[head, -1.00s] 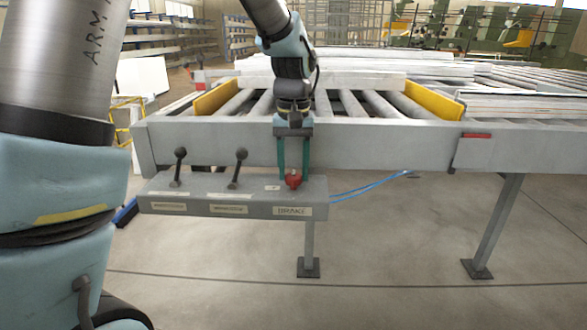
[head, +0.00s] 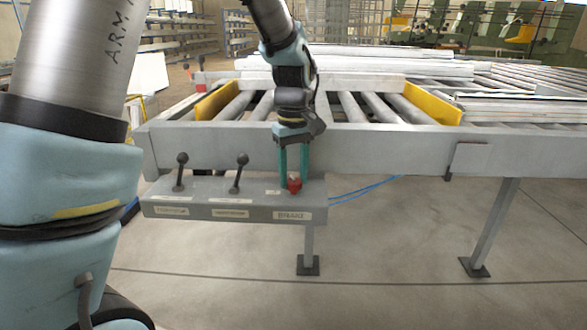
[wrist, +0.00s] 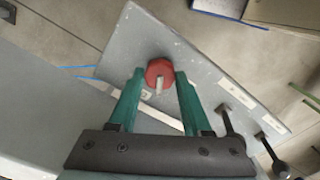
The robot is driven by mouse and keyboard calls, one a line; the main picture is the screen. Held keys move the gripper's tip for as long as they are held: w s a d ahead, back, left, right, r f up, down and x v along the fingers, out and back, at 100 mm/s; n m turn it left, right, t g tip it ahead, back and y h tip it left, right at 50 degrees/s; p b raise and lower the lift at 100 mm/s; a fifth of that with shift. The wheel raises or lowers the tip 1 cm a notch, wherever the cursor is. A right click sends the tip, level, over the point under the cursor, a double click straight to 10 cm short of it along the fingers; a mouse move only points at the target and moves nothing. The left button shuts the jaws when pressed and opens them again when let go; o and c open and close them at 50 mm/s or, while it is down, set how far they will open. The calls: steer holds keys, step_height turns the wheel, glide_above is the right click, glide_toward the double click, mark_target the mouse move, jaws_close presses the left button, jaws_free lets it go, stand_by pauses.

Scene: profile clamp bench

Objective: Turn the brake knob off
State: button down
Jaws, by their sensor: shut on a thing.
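The red brake knob (head: 295,186) sits at the right end of the grey control box (head: 235,213), above the label reading BRAKE. In the wrist view the red knob (wrist: 158,67) shows a pale bar pointing toward the palm. My gripper (head: 292,179) comes down from above with its teal fingers on either side of the knob. It is shut on the knob. In the wrist view my gripper's fingertips (wrist: 160,76) flank the knob left and right. The finger contact is partly hidden in the head view.
Two black levers, the left one (head: 181,172) and the middle one (head: 239,173), stand up from the box left of the knob. The roller bench (head: 380,150) rises behind it. Blue hoses (head: 365,190) run off to the right.

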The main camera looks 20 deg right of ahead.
steer(key=n+p, duration=0.4)
steer(key=n, duration=0.2)
steer(key=shift+r, duration=0.2)
steer(key=n+p, duration=0.3)
steer(key=n, duration=0.1)
steer(key=shift+f+n+p, duration=0.15)
steer(key=shift+n+p, duration=0.6)
steer(key=shift+n, duration=0.15)
steer(key=shift+c, duration=1.7)
jaws_free()
